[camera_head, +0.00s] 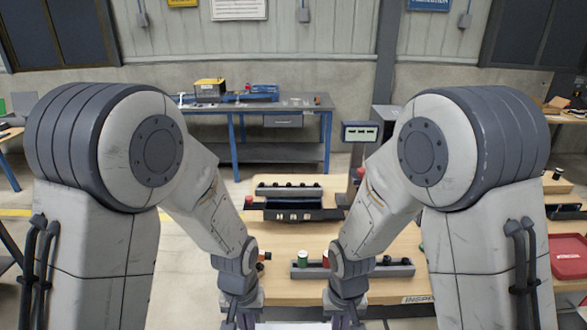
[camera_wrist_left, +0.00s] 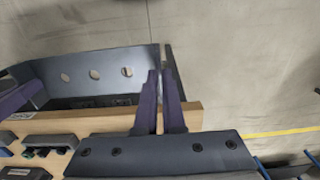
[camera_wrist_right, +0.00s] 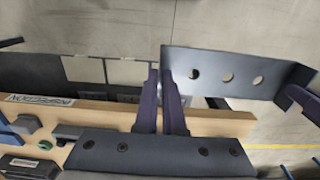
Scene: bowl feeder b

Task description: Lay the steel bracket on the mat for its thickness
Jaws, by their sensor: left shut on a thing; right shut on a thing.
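The steel bracket is a dark grey plate with a row of three holes, in the left wrist view (camera_wrist_left: 80,89) and the right wrist view (camera_wrist_right: 212,76). It spans between my two grippers, beyond the table's edge. My left gripper (camera_wrist_left: 160,76) is shut on one end and my right gripper (camera_wrist_right: 160,74) on the other. In the head view my left gripper (camera_head: 240,318) and right gripper (camera_head: 345,318) are at the bottom edge, fingertips cut off. A dark surface with pale squares (camera_wrist_right: 85,70) lies past the table edge; I cannot tell whether it is the mat.
The wooden table (camera_head: 300,232) holds a grey rack (camera_head: 302,271) with coloured pieces and a dark fixture (camera_head: 290,205) behind. A small display (camera_head: 360,133) stands behind at the right. A red tray (camera_head: 568,255) is at the far right. A blue-legged bench (camera_head: 250,107) stands at the back.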

